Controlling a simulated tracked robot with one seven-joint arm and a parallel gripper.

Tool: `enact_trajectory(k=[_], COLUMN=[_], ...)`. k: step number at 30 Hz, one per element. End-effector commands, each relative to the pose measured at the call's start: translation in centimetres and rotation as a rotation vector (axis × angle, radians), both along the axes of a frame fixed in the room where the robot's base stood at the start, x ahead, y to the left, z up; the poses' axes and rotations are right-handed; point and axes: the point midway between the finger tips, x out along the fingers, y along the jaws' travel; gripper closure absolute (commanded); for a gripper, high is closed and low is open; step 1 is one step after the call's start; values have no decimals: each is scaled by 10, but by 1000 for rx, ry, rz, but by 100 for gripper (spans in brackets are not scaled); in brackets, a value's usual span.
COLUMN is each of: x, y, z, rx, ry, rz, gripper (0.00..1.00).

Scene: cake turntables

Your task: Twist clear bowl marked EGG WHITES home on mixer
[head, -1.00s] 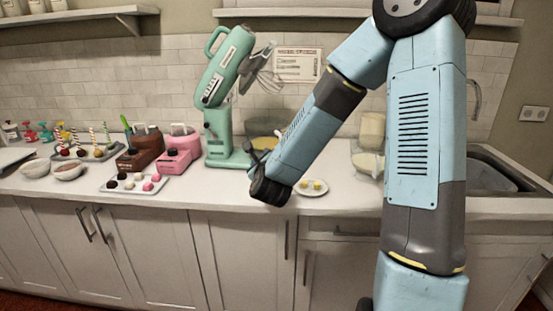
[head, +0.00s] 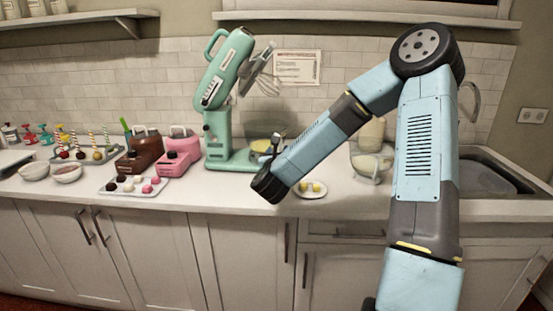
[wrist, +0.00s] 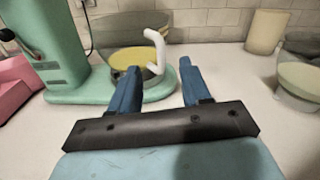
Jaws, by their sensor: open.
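The mint-green mixer (head: 217,130) stands on the counter with its head tilted up and a whisk (head: 268,85) hanging from it. A clear bowl (wrist: 122,38) with yellow contents and a white handle (wrist: 155,50) sits on or at the mixer's base; I cannot tell if it is locked. It also shows in the head view (head: 262,133), partly behind my arm. My gripper (wrist: 159,64) is open and empty, with the handle appearing between its fingertips. A second clear bowl (head: 371,168) with pale contents stands to the right. No EGG WHITES marking is readable on either bowl.
A plate with yellow pieces (head: 300,191) lies near the counter's front edge. A beige canister (wrist: 267,30) stands behind the second bowl. Pink (head: 178,155) and brown machines stand left of the mixer, with a sweets tray (head: 115,190) in front. The sink is far right.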

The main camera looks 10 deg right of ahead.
Motion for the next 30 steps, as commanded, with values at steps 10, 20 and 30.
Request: enact_trajectory(k=[10, 20, 30], x=[51, 72, 73], y=[-18, -25, -25], z=[0, 0, 0], rx=[0, -2, -2], ry=[0, 1, 1], rz=[-2, 0, 0], gripper=[53, 53, 58])
